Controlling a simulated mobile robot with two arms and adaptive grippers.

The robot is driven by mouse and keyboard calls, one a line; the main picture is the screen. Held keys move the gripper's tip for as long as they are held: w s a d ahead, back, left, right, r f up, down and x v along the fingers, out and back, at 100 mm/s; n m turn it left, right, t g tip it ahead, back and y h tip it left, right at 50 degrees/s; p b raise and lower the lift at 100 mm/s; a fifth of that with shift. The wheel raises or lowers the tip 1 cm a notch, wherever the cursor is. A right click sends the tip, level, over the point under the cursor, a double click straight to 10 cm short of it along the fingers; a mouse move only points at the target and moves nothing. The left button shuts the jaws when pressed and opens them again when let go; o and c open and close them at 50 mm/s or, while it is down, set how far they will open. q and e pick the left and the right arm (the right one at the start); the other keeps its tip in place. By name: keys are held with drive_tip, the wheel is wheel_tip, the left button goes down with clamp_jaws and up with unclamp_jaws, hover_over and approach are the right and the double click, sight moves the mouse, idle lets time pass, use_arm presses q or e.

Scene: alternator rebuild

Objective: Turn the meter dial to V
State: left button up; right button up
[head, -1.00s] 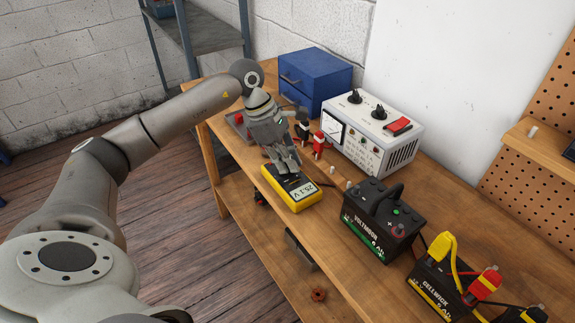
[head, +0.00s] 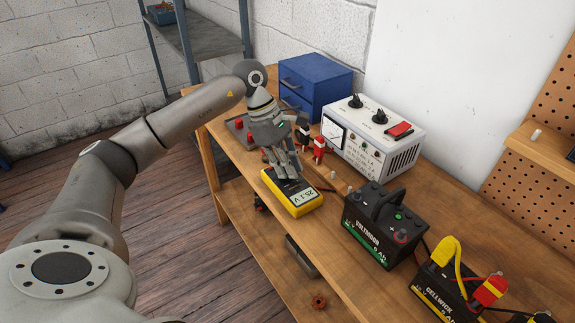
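The yellow meter (head: 304,207) lies on the workbench near its front edge. Its display reads about 25.1 V, seen sideways. My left gripper (head: 284,174) points down over the far half of the meter, with its fingertips at or just above the meter's face. The gripper hides the dial, so its setting cannot be seen. I cannot tell whether the fingers touch or hold the dial. My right gripper is not in view.
A white bench unit (head: 372,139) with knobs and a red switch stands behind the meter. Red and black clamps (head: 319,147) lie beside it. A black battery (head: 383,227) and another battery (head: 440,292) stand to the right. A blue drawer box (head: 318,78) is at the back.

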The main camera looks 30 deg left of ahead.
use_arm(q)
drive_tip(key=o, duration=0.3)
drive_tip(key=v, duration=1.2)
drive_tip(key=shift+d, duration=0.1)
idle(0.3)
